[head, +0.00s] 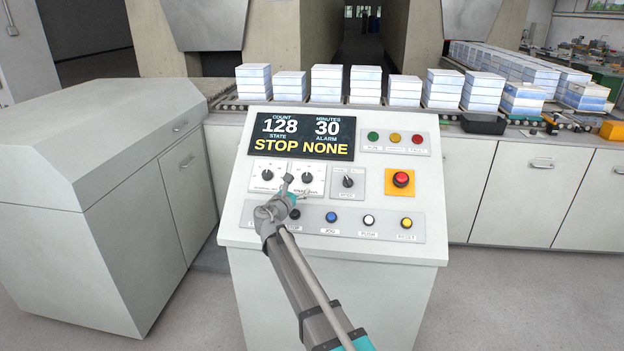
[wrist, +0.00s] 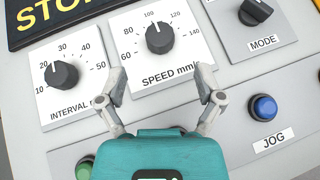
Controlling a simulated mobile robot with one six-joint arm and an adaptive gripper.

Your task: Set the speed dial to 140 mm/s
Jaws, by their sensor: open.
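The speed dial (wrist: 160,38) is a black round knob on a white plate marked SPEED, with a scale from 60 to 140. Its white pointer aims up and slightly left, near the mark at about 100. It also shows on the panel in the head view (head: 307,177). My gripper (wrist: 160,84) is open and empty, its two fingers spread below the dial in the wrist view, apart from the knob. In the head view my gripper (head: 288,184) is in front of the panel, just left of the speed dial, partly covering the plates' lower edges.
The interval dial (wrist: 62,75) is close on the left, the mode switch (wrist: 255,11) on the right. A blue JOG button (wrist: 263,107) and a green button (wrist: 84,168) lie below. The red emergency stop (head: 401,179) is farther right. The display (head: 302,137) reads STOP NONE.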

